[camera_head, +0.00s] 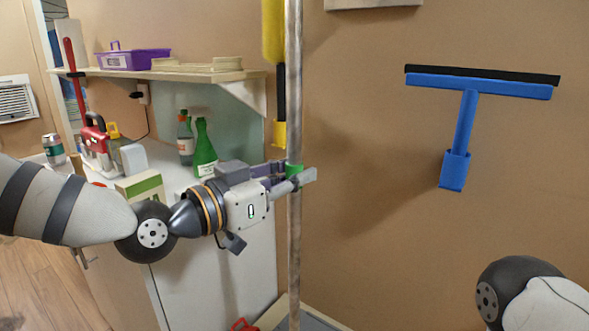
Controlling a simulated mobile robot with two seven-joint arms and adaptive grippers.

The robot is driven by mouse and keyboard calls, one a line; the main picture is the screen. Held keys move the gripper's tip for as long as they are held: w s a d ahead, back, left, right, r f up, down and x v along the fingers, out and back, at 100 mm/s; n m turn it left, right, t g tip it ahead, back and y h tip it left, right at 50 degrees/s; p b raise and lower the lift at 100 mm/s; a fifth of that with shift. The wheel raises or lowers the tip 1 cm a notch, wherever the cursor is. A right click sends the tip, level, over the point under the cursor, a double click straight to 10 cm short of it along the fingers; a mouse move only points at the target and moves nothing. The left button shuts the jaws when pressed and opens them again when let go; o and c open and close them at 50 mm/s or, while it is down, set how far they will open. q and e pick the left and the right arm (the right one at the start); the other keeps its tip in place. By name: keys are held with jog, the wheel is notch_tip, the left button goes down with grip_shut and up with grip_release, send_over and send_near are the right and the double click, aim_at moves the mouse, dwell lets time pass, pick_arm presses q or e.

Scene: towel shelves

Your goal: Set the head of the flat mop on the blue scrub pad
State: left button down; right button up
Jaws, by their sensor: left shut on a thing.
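A long grey-brown pole (294,95) stands nearly upright in the middle of the head view and runs out of it at top and bottom. It seems to be the flat mop's handle; the mop head is not in view. My left gripper (294,178) is shut on the pole at a green band. I cannot see the blue scrub pad. Only part of my right arm shows at the lower right; its gripper is out of view.
A blue squeegee (466,120) hangs on the right wall. A shelf (240,75) carries a purple caddy (133,59). Below, a white counter (205,255) holds green bottles (205,150) and other containers. A yellow duster (273,35) hangs behind the pole.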

pick_arm(q)
jog(key=shift+f, duration=1)
pick_arm(e)
jog(key=shift+s+f, duration=0.3)
pick_arm(q)
jog(key=shift+f+b, duration=0.25)
jog(key=shift+b, duration=0.05)
pick_arm(e)
jog(key=shift+f, duration=0.1)
